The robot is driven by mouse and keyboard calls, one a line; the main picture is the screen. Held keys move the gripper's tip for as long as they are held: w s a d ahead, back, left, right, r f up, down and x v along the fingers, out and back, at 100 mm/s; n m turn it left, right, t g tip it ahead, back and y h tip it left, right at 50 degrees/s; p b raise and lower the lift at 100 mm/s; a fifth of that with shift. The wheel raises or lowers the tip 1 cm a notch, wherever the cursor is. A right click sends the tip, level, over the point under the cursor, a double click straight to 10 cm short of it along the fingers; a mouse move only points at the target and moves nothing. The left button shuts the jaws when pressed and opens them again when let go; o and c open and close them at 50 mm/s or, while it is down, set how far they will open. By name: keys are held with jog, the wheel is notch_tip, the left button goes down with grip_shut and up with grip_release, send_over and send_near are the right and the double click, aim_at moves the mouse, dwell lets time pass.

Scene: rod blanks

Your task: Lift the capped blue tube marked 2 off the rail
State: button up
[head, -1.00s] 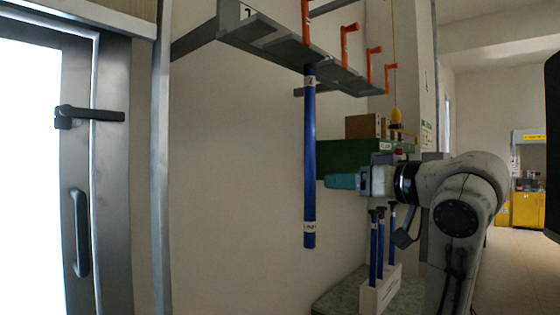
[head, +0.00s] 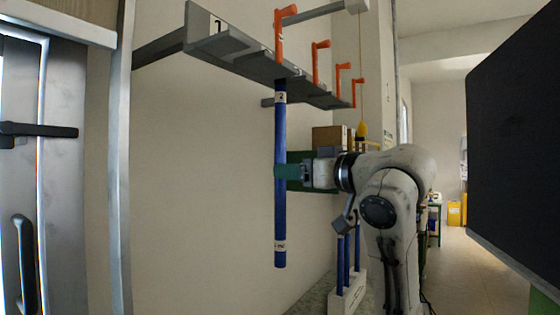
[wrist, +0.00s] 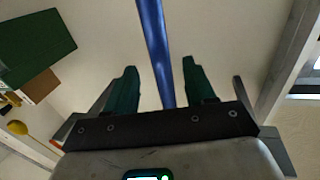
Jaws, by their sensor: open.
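The blue tube (head: 280,215) hangs upright below the grey rail (head: 235,52), with a white label marked 2 near its top and another white band near its bottom. An orange hooked piece (head: 280,35) stands above it on the rail. In the wrist view my gripper (wrist: 160,68) is open, and the tube (wrist: 153,35) runs between the two fingers with gaps on both sides. The tube's top end is hidden at the rail.
More orange hooked pieces (head: 317,62) stand along the rail to the right. Other blue tubes (head: 346,255) stand in a white holder (head: 350,295) below my arm. A brown box (head: 328,138) is behind my gripper. A large dark panel (head: 515,145) is at the right.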

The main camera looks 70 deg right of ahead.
jog(key=x, duration=0.2)
jog(key=p+x, duration=0.1)
jog(key=x, duration=0.1)
jog(key=shift+w+d+r, duration=0.1)
jog(key=shift+w+r, duration=0.1)
jog(key=shift+w, duration=0.1)
grip_shut()
